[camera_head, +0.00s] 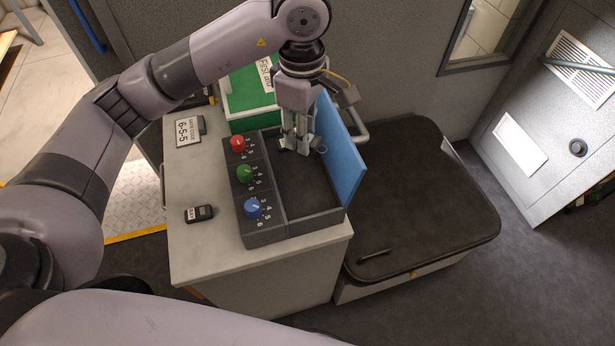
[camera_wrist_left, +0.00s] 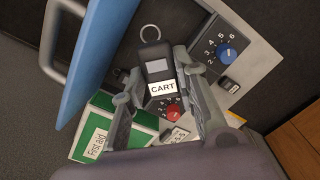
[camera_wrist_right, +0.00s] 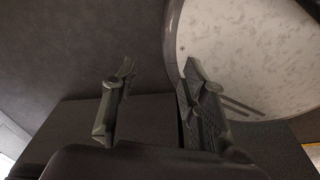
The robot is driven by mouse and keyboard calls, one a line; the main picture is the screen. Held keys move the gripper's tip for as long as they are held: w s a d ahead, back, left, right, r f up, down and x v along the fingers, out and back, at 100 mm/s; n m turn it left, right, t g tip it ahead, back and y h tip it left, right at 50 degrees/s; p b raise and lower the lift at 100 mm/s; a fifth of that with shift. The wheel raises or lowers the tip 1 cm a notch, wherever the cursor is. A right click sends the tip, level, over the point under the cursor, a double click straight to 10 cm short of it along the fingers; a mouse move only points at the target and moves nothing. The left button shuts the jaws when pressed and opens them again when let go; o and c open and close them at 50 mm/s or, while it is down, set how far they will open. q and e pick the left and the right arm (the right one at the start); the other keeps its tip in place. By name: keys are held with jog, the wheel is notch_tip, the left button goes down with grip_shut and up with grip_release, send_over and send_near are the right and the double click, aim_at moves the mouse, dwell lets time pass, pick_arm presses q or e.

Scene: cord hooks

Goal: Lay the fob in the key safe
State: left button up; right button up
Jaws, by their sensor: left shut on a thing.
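The key safe (camera_head: 310,222) is a dark grey box on the counter. Its blue lid (camera_head: 340,150) stands open on the right, and its dark compartment looks empty. Red (camera_head: 237,143), green (camera_head: 245,173) and blue (camera_head: 252,207) dials line its left side. My left gripper (camera_head: 300,146) is over the compartment's far end. In the left wrist view it is shut on a black fob (camera_wrist_left: 157,66) with a CART label and a metal ring. The head view does not show this fob clearly. My right gripper (camera_wrist_right: 157,75) is open and empty, away from the safe.
Another dark fob (camera_head: 200,213) lies on the counter (camera_head: 195,250) left of the safe. A card reading 6-5-5 (camera_head: 188,132) and a green first aid box (camera_head: 245,95) are behind. A dark padded seat (camera_head: 425,190) is at the right.

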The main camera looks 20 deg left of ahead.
pick_arm(q)
jog(key=p, duration=0.1)
send_over(304, 188)
notch_tip(304, 188, down, 7)
notch_tip(304, 188, down, 4)
jog(key=shift+p, duration=0.4)
jog(key=shift+f, duration=0.55)
notch_tip(304, 188, down, 3)
jog(key=shift+f+p, duration=0.2)
jog(key=shift+p, duration=0.25)
jog(key=shift+f, duration=0.25)
jog(key=o, duration=1)
pick_arm(e)
jog(key=shift+s+a+r, duration=0.1)
jog(key=shift+s+r, duration=0.1)
jog(key=shift+r, duration=0.35)
jog(key=shift+s+r, duration=0.15)
jog(key=shift+r, duration=0.4)
jog(key=shift+a, duration=0.1)
